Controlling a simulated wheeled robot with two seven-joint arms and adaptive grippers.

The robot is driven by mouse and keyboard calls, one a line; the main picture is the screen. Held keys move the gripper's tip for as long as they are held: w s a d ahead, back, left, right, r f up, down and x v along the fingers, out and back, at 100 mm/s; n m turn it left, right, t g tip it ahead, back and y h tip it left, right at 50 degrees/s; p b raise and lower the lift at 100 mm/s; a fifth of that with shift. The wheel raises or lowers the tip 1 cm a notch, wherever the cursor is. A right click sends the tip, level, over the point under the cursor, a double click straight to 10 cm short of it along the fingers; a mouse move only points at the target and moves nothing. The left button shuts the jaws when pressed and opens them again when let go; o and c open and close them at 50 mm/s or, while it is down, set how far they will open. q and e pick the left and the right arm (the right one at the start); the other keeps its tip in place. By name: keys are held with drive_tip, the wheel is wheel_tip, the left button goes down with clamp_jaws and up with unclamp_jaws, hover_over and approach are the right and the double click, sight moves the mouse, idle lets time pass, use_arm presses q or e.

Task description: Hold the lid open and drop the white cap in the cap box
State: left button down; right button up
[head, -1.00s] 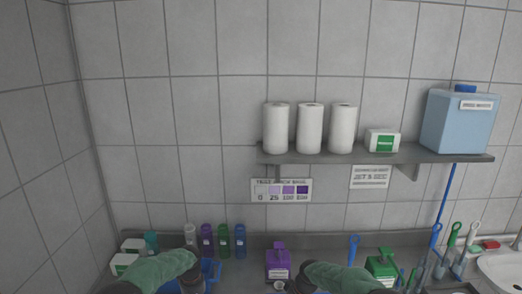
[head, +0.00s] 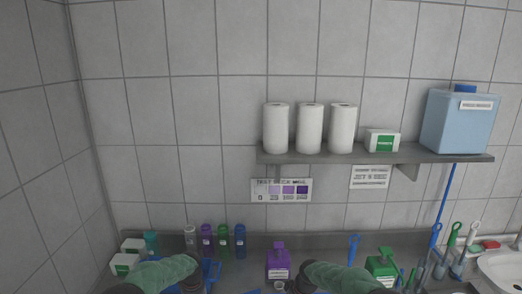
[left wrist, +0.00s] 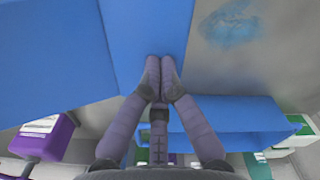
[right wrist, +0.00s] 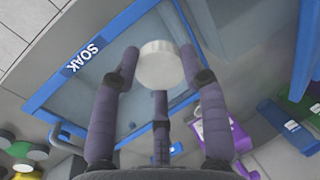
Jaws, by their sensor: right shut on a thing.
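The white cap (right wrist: 161,64) is pinched between the fingertips of my right gripper (right wrist: 158,66), above a blue-rimmed SOAK tray (right wrist: 88,54) in the right wrist view. The cap (head: 279,286) shows at the head view's bottom edge. My left gripper (left wrist: 160,82) is shut, its fingertips together against or just in front of a broad blue panel (left wrist: 143,35), seemingly the lid. A blue box-like part (left wrist: 235,112) lies to the right of the fingers. Some blue (head: 211,271) shows beside my left gripper in the head view. Whether the fingertips touch the panel is unclear.
A purple container (head: 278,262) and a green one (head: 381,266) stand at the back of the counter. Several coloured bottles (head: 223,241) stand left of them. A shelf (head: 340,154) with paper rolls is above. A sink (head: 505,270) is at far right.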

use_arm(q)
drive_tip(key=shift+f, duration=1.1)
use_arm(e)
drive_tip(key=shift+a, duration=0.15)
drive_tip(key=a+f, duration=0.1)
drive_tip(key=a, duration=0.9)
drive_tip(key=shift+a, duration=0.35)
idle(1.1)
drive_tip(key=shift+f, duration=0.1)
drive_tip(key=o, duration=0.7)
drive_tip(key=shift+o, duration=0.2)
drive_tip(key=shift+d, duration=0.1)
drive_tip(key=shift+s+d+r, duration=0.35)
drive_tip(key=shift+d+r, duration=0.3)
drive_tip(key=shift+d, duration=1.15)
drive_tip(key=shift+s+d+r, duration=0.3)
drive_tip(key=shift+d+r, duration=0.4)
drive_tip(key=shift+d, duration=1.1)
drive_tip(key=shift+s+d+r, duration=0.35)
drive_tip(key=shift+d+r, duration=0.3)
drive_tip(key=shift+d, duration=1.15)
